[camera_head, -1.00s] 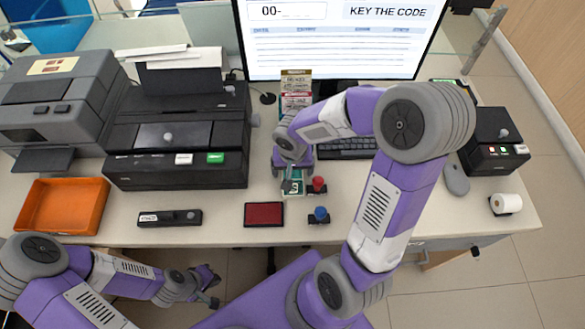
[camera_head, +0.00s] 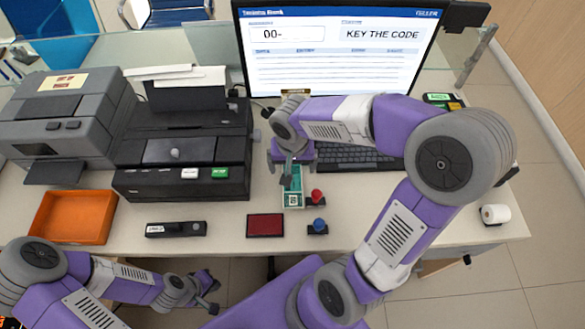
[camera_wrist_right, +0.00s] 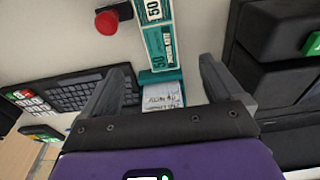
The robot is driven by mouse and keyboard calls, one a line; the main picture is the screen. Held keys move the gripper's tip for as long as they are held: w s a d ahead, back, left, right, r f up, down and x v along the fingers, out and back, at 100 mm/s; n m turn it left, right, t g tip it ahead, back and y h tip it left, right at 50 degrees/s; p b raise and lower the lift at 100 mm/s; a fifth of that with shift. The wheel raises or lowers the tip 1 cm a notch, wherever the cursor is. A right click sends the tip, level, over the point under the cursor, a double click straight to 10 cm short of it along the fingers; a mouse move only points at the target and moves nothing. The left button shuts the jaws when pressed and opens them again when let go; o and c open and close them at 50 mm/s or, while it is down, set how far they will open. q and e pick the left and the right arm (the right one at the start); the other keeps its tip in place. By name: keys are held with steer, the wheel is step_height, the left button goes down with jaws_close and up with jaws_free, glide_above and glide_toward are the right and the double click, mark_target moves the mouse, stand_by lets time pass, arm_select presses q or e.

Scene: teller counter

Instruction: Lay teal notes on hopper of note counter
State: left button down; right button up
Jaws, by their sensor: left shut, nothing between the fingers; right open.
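The teal notes (camera_head: 292,197) lie on the counter beside the red and blue stamps, partly hidden under my right gripper (camera_head: 288,168) in the head view. In the right wrist view the teal notes (camera_wrist_right: 157,42) run from the top edge to between the fingers. My right gripper (camera_wrist_right: 162,75) is open there, and its fingers stand apart on either side of a teal band and a whitish note. A black machine (camera_head: 185,150) with white and green buttons stands left of the notes; I cannot tell for certain whether it is the note counter. My left gripper (camera_head: 212,290) is shut and empty, in front of the counter edge.
A grey machine (camera_head: 65,115) and an orange tray (camera_head: 72,217) are at the left. A red pad (camera_head: 265,226), red stamp (camera_head: 315,196) and blue stamp (camera_head: 318,226) lie near the front. A keyboard (camera_head: 345,157) and monitor (camera_head: 340,55) are behind. A paper roll (camera_head: 495,213) stands at the right.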

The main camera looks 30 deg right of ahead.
mark_target(292, 186)
steer(key=f, duration=0.1)
steer(key=w+f+p, duration=0.1)
steer(key=f+g+p, duration=0.1)
steer(key=shift+w+d+f+y, duration=0.25)
steer(key=shift+w+d+y, duration=0.05)
steer(key=shift+d, duration=0.05)
steer(key=shift+w+d+f, duration=0.1)
steer(key=shift+d+f, duration=0.05)
steer(key=shift+f, duration=0.2)
step_height(292, 186, down, 8)
steer(key=shift+r+b, duration=0.1)
steer(key=shift+b, duration=1.15)
steer(key=shift+r, duration=0.1)
steer(key=c, duration=1.3)
